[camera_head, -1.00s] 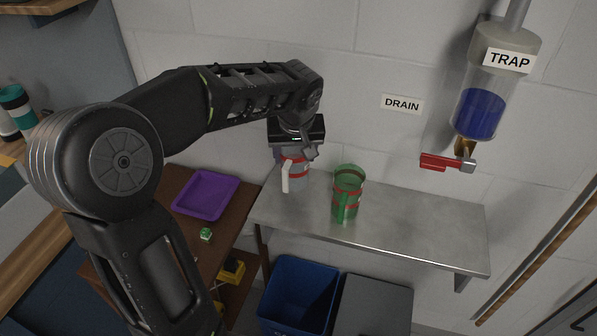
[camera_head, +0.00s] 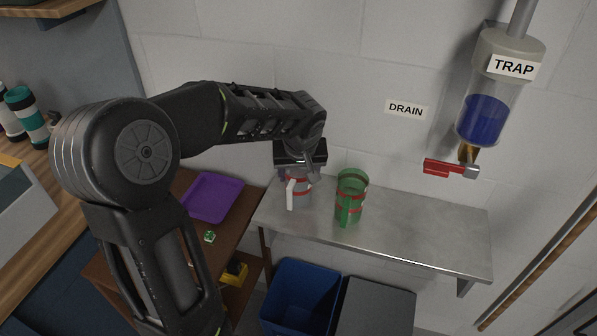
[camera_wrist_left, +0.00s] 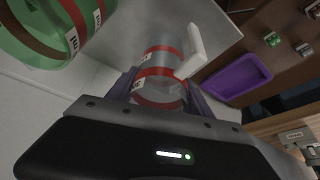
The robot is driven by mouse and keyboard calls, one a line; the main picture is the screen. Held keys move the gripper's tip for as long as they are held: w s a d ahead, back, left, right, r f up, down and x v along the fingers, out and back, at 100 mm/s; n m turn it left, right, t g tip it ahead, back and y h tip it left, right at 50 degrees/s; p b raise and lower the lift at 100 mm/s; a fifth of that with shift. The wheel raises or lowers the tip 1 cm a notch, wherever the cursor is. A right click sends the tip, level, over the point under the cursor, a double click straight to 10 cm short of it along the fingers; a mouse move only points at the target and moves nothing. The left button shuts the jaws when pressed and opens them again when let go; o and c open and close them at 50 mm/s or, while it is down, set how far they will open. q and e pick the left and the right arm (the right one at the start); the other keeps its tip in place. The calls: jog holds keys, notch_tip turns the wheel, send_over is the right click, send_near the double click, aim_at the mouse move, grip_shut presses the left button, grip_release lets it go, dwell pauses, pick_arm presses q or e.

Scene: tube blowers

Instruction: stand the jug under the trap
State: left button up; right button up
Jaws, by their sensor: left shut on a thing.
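A clear jug with red bands and a white handle (camera_head: 299,192) is at the left end of the metal shelf. My left gripper (camera_head: 300,172) is shut on it from above and behind; the wrist view shows the jug (camera_wrist_left: 160,62) between the fingers (camera_wrist_left: 163,90). I cannot tell whether its base touches the shelf. A green jug with red bands (camera_head: 350,199) stands on the shelf to its right, apart from it. The trap (camera_head: 486,118), a clear cylinder with blue liquid, hangs on the wall at right, with a red-handled valve (camera_head: 445,168) below. My right gripper is not in view.
The metal shelf (camera_head: 425,230) is bare from the green jug to its right end. A purple tray (camera_head: 212,197) lies on a brown table at left. A blue bin (camera_head: 300,295) and a grey bin stand below the shelf. A DRAIN label (camera_head: 406,109) is on the wall.

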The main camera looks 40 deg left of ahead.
pick_arm(q)
jog(key=shift+f, duration=0.2)
jog(key=o, duration=1.4)
jog(key=shift+r, duration=0.1)
jog(key=shift+r, duration=0.2)
jog(key=b+v, duration=0.1)
jog(key=v, duration=1.1)
jog(key=shift+f, duration=0.1)
